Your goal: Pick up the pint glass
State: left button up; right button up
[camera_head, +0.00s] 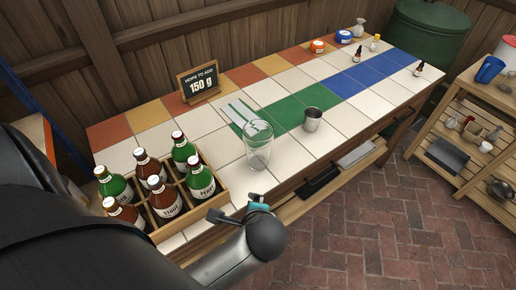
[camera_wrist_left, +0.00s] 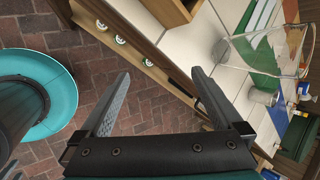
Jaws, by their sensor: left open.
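The clear pint glass (camera_head: 258,150) stands upright on the tiled table near its front edge, just right of the bottle crate. My left gripper (camera_head: 235,206) is at the table's front edge, below and left of the glass in the head view, and apart from it. In the left wrist view the two fingers (camera_wrist_left: 161,74) are spread with nothing between them. There the glass (camera_wrist_left: 268,55) shows at the upper right, outside the fingers. My right gripper is in neither view.
A wooden crate (camera_head: 225,190) of several green and brown bottles stands left of the glass. A metal cup (camera_head: 312,120) stands to its right. Dropper bottles and small tins are at the far end.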

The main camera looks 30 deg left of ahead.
pick_arm(q)
jog(key=w+r+m+t+y, duration=0.1)
jog(key=w+m+t+y, duration=0.1)
jog(key=w+m+y, duration=0.3)
jog(key=m+t, duration=0.3)
jog(key=m, duration=0.6)
send_near(261, 158)
jog(key=b+x, duration=0.2)
jog(key=x, duration=0.7)
jog(key=shift+s+b, duration=0.1)
jog(key=shift+b, duration=0.25)
jog(key=b+x, duration=0.2)
jog(key=x, duration=0.3)
jog(key=shift+f, duration=0.1)
jog(key=shift+w, duration=0.2)
jog(key=shift+c, duration=0.4)
jog(key=c, duration=1.4)
